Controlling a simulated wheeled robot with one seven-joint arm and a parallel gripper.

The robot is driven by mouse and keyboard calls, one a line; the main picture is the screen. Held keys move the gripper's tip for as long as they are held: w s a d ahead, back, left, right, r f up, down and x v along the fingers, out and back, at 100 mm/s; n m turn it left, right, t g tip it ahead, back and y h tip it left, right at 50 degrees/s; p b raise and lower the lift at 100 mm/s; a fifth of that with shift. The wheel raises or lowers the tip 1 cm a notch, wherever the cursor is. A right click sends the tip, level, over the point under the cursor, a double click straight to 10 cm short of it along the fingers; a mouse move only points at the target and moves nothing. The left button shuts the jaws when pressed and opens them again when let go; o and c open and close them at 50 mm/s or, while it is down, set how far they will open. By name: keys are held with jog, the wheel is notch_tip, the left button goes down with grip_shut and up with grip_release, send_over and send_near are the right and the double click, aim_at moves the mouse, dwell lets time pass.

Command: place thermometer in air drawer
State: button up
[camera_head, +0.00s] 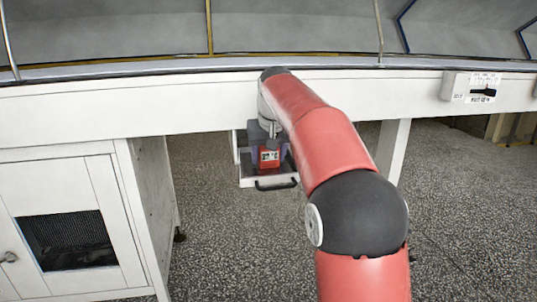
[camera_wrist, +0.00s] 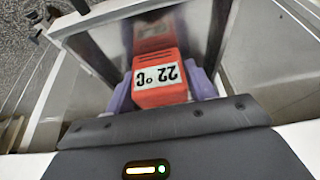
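The red thermometer (camera_wrist: 160,92), with a white label reading "22°C", sits between the two purple finger pads of my gripper (camera_wrist: 163,92). The pads touch it on both sides, so my gripper appears shut on it. In the head view the thermometer (camera_head: 269,157) shows below the wrist, over the pulled-out drawer. The drawer (camera_wrist: 93,18) has white walls and a shiny metal inside, where a dim red reflection of the thermometer shows. Its black handle (camera_head: 276,184) is on the front. Whether the thermometer touches the drawer floor cannot be told.
A white beam (camera_head: 180,116) runs across above the drawer, close to my arm. A white cabinet (camera_head: 70,220) with a dark mesh panel stands at left. A white leg (camera_head: 393,150) and a switch box (camera_head: 470,87) are at right. The speckled floor in front is clear.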

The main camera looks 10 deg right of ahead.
jog(key=shift+o, duration=1.3)
jog(key=shift+r, duration=0.15)
jog(key=p+v, duration=0.3)
jog(key=v, duration=0.9)
jog(key=s+f, duration=0.3)
jog(key=s, duration=0.5)
jog(key=s+f, duration=0.3)
jog(key=s, duration=0.5)
jog(key=s+f+t, duration=0.1)
jog(key=s+f, duration=1.4)
jog(key=shift+s, duration=0.35)
